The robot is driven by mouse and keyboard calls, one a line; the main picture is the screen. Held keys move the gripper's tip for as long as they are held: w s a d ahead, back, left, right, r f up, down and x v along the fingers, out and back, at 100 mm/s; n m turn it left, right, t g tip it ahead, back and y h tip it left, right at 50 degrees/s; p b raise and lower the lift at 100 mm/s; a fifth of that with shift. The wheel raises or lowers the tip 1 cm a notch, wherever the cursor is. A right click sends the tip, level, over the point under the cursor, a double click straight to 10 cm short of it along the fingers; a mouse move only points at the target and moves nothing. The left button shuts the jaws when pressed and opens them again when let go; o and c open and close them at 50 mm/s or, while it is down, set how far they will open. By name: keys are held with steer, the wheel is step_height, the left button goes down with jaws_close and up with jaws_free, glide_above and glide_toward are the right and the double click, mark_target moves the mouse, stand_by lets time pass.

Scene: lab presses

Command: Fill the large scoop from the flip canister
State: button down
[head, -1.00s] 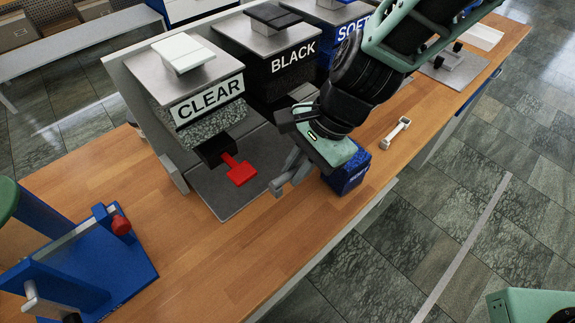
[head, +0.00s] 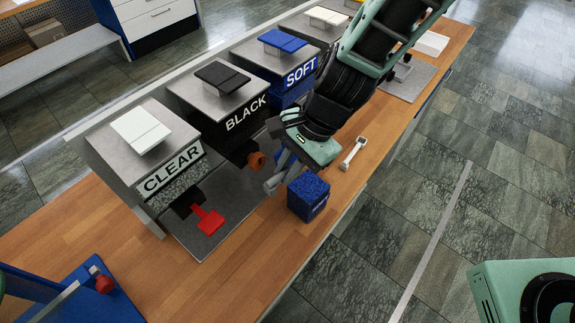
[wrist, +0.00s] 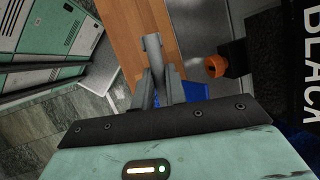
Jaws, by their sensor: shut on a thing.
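My gripper (head: 274,182) is shut on a grey bar-like piece (wrist: 152,44), apparently a handle, above the bench in front of the BLACK canister (head: 222,116). A blue patch (wrist: 195,91) shows beside the fingers in the wrist view; whether it belongs to the held thing I cannot tell. The CLEAR canister (head: 150,170) has a red paddle (head: 208,219) at its outlet. BLACK has an orange round knob (head: 256,160), also seen in the wrist view (wrist: 215,66). Which of these is the flip canister is not clear. The bowl of a large scoop is not clearly visible.
The SOFT canister (head: 284,67) is farther along. A blue fixture (head: 80,293) stands at the lower left.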

step_height(320, 180, down, 11)
steer(key=w+g+y+b, duration=0.1)
steer(key=g+y+b, duration=0.2)
steer(key=b, duration=0.9)
steer(key=shift+d+r+b, duration=0.15)
steer(key=shift+d+b, duration=0.15)
steer(key=shift+d, duration=0.15)
stand_by(0.4)
stand_by(0.4)
steer(key=shift+w+a, duration=0.3)
steer(key=shift+s+d, duration=0.1)
steer(key=shift+d, duration=0.05)
steer(key=shift+s+d, duration=0.45)
steer(key=shift+s, duration=0.05)
